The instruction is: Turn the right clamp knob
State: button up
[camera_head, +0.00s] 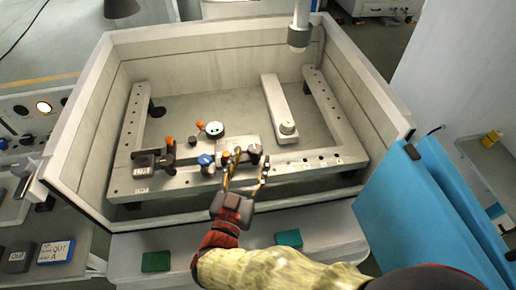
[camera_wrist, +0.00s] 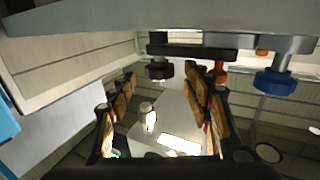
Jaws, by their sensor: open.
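A dark clamp knob (camera_head: 254,149) is at the right end of the clamp row on the front rail (camera_head: 300,171) of the machine tank. In the wrist view the dark knob (camera_wrist: 159,70) hangs below a black bar, between and beyond my fingertips. My gripper (camera_head: 251,160) is open, its two fingers reaching toward that knob from the front. I cannot tell whether they touch it. A blue knob (camera_head: 206,160) is just left of my gripper, and it also shows in the wrist view (camera_wrist: 274,82). An orange knob (camera_head: 226,155) is close to my left finger.
A left clamp with an orange knob (camera_head: 169,141) and a dark block (camera_head: 145,161) is further along the rail. A round dial (camera_head: 214,129) stands behind. The machine head (camera_head: 299,38) hangs above the back. Tank walls enclose the rails; a blue door (camera_head: 410,215) stands at right.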

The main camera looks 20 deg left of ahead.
aim_at(252, 156)
jog(key=shift+w+a+b, duration=0.15)
jog(key=shift+w+b, duration=0.4)
jog(key=shift+w, duration=1.7)
jog(key=c, duration=0.3)
jog(key=c, duration=0.9)
